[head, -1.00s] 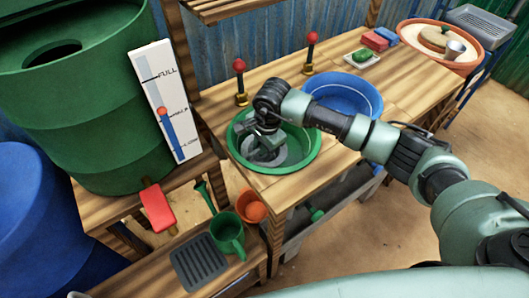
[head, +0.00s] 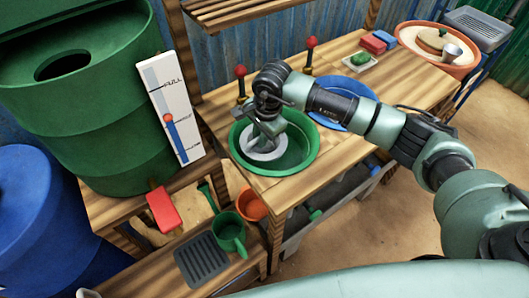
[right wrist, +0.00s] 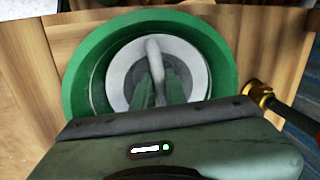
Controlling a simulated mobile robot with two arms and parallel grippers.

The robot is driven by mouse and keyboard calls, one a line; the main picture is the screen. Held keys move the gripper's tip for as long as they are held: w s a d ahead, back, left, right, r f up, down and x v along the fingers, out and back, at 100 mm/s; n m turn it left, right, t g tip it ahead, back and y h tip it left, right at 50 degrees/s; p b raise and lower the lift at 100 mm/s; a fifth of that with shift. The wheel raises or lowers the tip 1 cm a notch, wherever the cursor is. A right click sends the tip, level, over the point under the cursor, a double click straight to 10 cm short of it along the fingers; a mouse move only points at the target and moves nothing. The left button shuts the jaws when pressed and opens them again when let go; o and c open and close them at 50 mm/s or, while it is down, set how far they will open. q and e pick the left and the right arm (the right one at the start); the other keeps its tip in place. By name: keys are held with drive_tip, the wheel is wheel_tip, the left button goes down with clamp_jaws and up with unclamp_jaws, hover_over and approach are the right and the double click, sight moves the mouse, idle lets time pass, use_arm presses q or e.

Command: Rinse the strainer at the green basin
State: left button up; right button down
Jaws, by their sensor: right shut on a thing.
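The strainer (head: 268,155) is a pale grey round piece with a bar-like handle. It is inside the green basin (head: 308,155), toward the left of it. My right gripper (head: 262,133) reaches down over the basin and is shut on the strainer's handle. In the right wrist view the fingers (right wrist: 158,88) close around the grey handle, and the strainer's pale rim (right wrist: 118,75) lies within the green basin wall (right wrist: 82,75). Whether the strainer touches the basin floor I cannot tell. My left gripper is not in view.
Red-knobbed brass taps (head: 240,72) stand behind the basins. A blue basin (head: 368,98) is right of the green one. A green barrel (head: 115,120) with a level gauge (head: 185,140) stands left. A green mug (head: 229,232) and orange pot (head: 252,204) sit on the lower front shelf.

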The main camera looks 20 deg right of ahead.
drive_tip(key=shift+r+p, duration=1.8)
drive_tip(key=shift+r, duration=2.7)
wheel_tip(320, 180, up, 4)
drive_tip(key=shift+p, duration=0.75)
drive_tip(key=shift+d, duration=0.1)
